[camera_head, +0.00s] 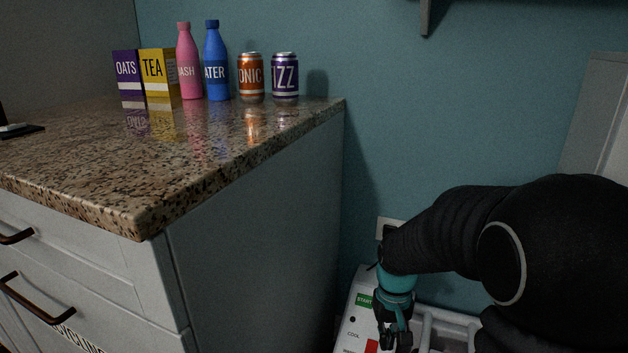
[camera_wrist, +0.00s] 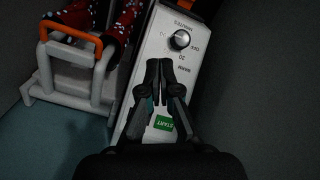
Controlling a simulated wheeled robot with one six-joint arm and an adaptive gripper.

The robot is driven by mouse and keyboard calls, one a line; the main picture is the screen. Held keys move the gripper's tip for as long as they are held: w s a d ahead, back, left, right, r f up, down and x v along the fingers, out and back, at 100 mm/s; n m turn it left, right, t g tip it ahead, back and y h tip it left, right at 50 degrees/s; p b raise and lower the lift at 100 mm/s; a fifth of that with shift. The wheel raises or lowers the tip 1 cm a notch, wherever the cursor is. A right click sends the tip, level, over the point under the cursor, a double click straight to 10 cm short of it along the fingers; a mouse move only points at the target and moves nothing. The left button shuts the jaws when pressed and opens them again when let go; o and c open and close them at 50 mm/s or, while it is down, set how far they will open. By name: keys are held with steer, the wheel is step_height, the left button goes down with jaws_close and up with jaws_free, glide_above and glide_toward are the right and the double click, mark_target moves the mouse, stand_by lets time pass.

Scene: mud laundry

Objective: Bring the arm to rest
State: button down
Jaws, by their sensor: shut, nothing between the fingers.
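My gripper (camera_head: 394,338) hangs at the lower right in the head view, at the end of my black arm. It is over a white control panel (camera_head: 345,335) with a green START label and a red patch. In the wrist view my gripper (camera_wrist: 160,64) is shut and empty, its fingertips together in front of the panel (camera_wrist: 158,42). The panel there shows a dark knob (camera_wrist: 180,40) and a green START label (camera_wrist: 163,123). I cannot tell whether the fingertips touch the panel.
A granite counter (camera_head: 60,165) on grey drawers stands left. At its back are boxes, bottles and cans, including a purple can (camera_head: 285,76). A white rack (camera_wrist: 72,54) with an orange bar and red dotted cloth (camera_wrist: 118,28) is beside the panel. A teal wall (camera_head: 480,90) is behind.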

steer(key=s+r+t+p, duration=0.4)
steer(key=s+r+t, duration=0.2)
steer(key=s+r, duration=1.1)
steer(key=shift+r, duration=1.6)
